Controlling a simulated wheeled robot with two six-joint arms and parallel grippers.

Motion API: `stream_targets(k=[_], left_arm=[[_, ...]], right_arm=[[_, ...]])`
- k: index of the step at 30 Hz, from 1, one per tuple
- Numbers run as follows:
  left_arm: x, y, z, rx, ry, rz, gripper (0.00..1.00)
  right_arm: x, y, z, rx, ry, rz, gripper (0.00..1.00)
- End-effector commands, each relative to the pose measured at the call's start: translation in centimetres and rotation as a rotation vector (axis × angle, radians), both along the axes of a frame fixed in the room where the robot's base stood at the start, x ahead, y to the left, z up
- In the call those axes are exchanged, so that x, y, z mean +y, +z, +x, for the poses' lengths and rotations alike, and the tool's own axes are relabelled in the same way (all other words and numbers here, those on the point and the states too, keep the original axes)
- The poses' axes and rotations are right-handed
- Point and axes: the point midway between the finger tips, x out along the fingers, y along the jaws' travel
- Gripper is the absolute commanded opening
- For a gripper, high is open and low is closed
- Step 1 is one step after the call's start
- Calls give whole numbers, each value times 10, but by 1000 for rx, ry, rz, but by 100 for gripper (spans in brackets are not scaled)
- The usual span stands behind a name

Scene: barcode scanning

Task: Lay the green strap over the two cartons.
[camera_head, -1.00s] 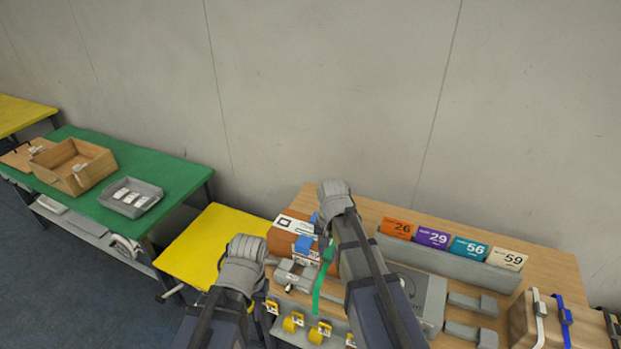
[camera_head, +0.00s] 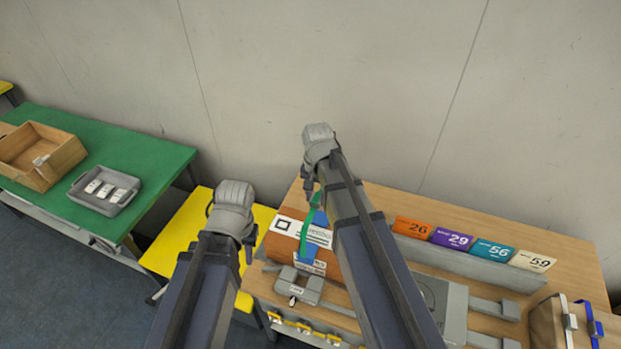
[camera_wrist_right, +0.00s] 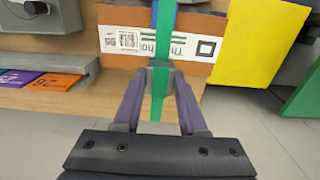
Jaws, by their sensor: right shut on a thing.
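The orange-brown cartons (camera_head: 283,243) sit on the wooden bench, with white printed labels and a blue band (camera_head: 320,218) on top. I cannot make out where one carton ends and the other begins. The green strap (camera_head: 305,235) runs across their top, beside the blue band. My right gripper (camera_head: 309,188) is past the far edge of the cartons. In the right wrist view its fingertips (camera_wrist_right: 158,68) are shut on the green strap (camera_wrist_right: 163,30), whose end hangs below them. My left gripper (camera_head: 247,243) is left of the cartons, apart from them; its jaw opening is unclear.
A grey clamp-like fixture (camera_head: 299,285) stands in front of the cartons. Numbered cards (camera_head: 451,239) stand in a grey rack to the right. A yellow table (camera_head: 185,235) and a green table (camera_head: 150,150) with trays lie left. A wall rises behind the bench.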

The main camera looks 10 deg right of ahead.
Motion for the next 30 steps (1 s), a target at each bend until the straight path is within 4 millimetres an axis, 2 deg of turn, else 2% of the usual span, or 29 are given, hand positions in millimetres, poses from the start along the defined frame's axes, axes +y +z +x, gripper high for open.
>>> stream_targets(k=[14,30], left_arm=[[0,-5,0,0,0,0,28],[0,-38,0,-1,2,0,28]], right_arm=[[0,-5,0,0,0,0,0],[0,-37,0,0,0,0,0]])
